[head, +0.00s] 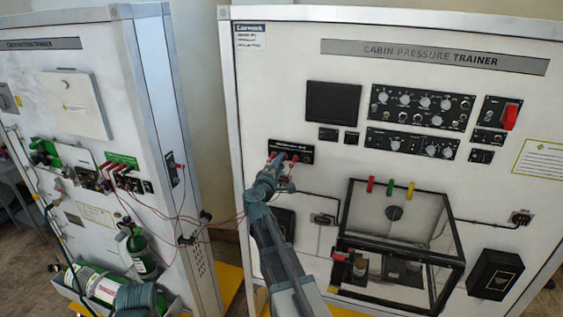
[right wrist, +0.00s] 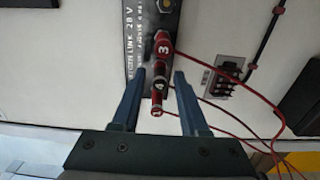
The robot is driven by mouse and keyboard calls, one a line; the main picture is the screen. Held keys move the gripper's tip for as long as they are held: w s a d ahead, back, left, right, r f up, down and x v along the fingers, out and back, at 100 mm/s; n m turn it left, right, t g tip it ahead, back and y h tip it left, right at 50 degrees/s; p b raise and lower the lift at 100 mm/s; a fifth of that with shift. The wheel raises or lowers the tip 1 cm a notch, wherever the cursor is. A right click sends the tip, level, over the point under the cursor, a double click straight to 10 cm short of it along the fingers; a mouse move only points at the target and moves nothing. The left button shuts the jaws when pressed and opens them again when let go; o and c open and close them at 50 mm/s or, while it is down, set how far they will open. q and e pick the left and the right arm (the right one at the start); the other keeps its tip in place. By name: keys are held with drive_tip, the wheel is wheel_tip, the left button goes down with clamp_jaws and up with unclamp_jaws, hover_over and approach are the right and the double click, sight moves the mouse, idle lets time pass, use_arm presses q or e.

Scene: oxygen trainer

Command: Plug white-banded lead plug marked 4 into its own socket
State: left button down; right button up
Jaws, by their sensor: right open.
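The plug marked 4 (right wrist: 158,87) is dark red with a pale band, and it stands out from the black link panel (right wrist: 143,43) in the right wrist view. I cannot tell how deep it sits. My right gripper (right wrist: 157,78) is open, with one blue finger on each side of that plug and a gap on both sides. A red plug marked 3 (right wrist: 163,46) is just above it in the panel. In the head view, my right gripper (head: 272,172) is at the black link panel (head: 304,153) and partly hides its plugs.
Red leads run from the plugs to the left trainer (head: 165,215). A black-framed clear box (head: 458,268) stands right of my right arm. In the right wrist view, a connector (right wrist: 229,73) and cable lie right of the plugs.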

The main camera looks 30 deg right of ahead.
idle(0.6)
clamp_jaws()
drive_tip(key=shift+s+a, duration=0.15)
drive_tip(key=shift+v, duration=2.35)
